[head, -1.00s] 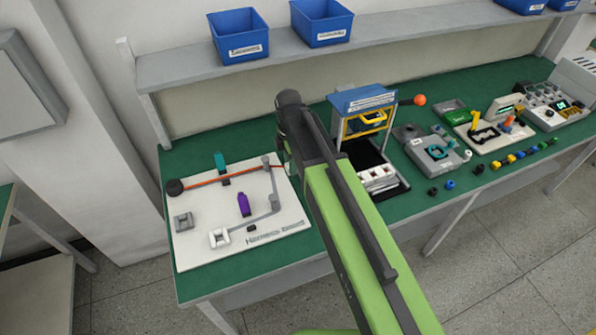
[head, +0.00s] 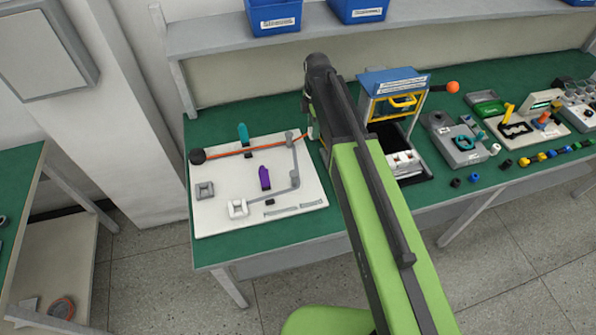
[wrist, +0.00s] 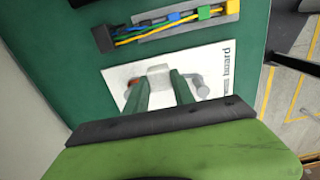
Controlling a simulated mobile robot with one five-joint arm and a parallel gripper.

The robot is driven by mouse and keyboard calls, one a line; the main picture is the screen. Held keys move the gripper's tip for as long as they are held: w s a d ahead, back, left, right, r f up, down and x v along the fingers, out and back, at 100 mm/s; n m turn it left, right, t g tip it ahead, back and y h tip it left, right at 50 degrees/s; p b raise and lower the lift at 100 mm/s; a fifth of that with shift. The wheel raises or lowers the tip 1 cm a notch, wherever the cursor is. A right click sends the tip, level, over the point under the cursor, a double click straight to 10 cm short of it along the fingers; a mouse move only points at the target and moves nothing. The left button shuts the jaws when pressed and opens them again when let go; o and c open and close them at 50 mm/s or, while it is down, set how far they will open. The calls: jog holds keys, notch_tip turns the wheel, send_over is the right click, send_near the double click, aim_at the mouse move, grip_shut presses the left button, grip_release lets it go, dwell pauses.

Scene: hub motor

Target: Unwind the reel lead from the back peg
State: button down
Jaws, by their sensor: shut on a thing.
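The white harness board (head: 225,215) lies on the green bench at left in the head view. The dark reel (head: 197,156) stands at its back left corner. The orange reel lead (head: 225,153) runs from it past a teal post to the grey back peg (head: 290,137), then on to my gripper (head: 311,133). My gripper is just right of the back peg, its tips largely hidden by my arm. The wrist view shows my two green fingers (wrist: 160,88) over the board (wrist: 225,60); a pale block shows between them. How far the lead wraps the peg is unclear.
A purple piece (head: 264,178), a white clip (head: 238,208) and a grey block (head: 204,190) stand on the board. A blue-topped frame (head: 392,80) stands close right of my gripper.

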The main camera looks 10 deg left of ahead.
jog(key=shift+w, duration=0.7)
jog(key=w, duration=0.1)
jog(key=w+a, duration=0.1)
jog(key=w, duration=0.2)
jog(key=shift+w+a, duration=0.3)
jog(key=shift+w, duration=0.05)
jog(key=w, duration=0.1)
jog(key=w+a, duration=0.1)
jog(key=w, duration=0.1)
jog(key=w+a, duration=0.1)
jog(key=w, duration=0.1)
jog(key=shift+a, duration=0.2)
jog(key=shift+s, duration=0.1)
